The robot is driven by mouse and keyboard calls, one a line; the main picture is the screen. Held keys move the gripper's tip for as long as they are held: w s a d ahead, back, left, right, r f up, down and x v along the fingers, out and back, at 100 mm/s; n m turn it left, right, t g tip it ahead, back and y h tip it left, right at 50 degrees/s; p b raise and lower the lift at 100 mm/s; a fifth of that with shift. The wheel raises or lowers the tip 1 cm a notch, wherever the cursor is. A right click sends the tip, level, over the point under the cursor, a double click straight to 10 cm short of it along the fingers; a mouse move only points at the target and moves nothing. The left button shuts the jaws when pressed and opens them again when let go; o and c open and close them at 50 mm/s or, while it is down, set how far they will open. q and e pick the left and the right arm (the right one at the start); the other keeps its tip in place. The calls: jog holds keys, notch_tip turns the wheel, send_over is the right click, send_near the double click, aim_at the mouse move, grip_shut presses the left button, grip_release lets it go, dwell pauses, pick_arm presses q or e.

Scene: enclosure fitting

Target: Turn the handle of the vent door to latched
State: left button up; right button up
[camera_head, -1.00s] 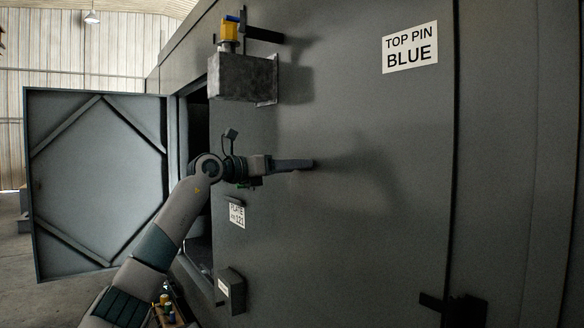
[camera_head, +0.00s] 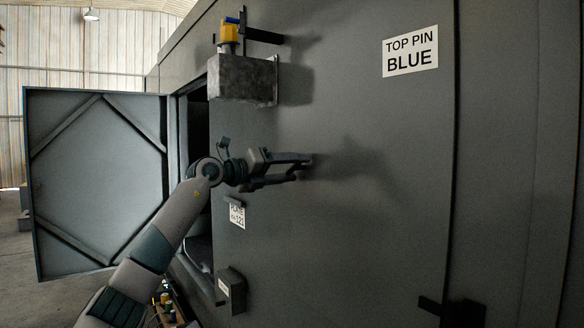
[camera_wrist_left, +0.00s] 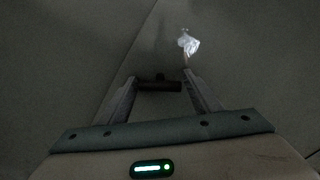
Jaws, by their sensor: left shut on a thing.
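My left gripper (camera_head: 304,168) is at the grey wall panel, with its two fingers one above the other and their tips close to the panel. In the left wrist view, the gripper (camera_wrist_left: 160,84) is shut on a short dark bar, the handle (camera_wrist_left: 158,86), which spans the gap between the fingers. In the head view I cannot make out the handle apart from the fingers. I cannot tell the vent door's outline on the panel. My right gripper is not in view.
A large grey door (camera_head: 98,180) stands open at the left. A metal box (camera_head: 240,80) with a yellow part (camera_head: 229,32) juts out above my gripper. A small box (camera_head: 231,290) juts out below. A "TOP PIN BLUE" sign (camera_head: 410,50) is at upper right.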

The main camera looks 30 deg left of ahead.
pick_arm(q)
jog(key=n+p, duration=0.1)
jog(key=n, duration=0.5)
jog(key=shift+r+n, duration=0.15)
jog(key=shift+n, duration=0.15)
jog(key=n+p, duration=0.2)
jog(key=n, duration=0.3)
jog(key=shift+n, duration=0.3)
jog(key=o, duration=1)
jog(key=shift+a, duration=0.1)
jog(key=shift+s, duration=0.1)
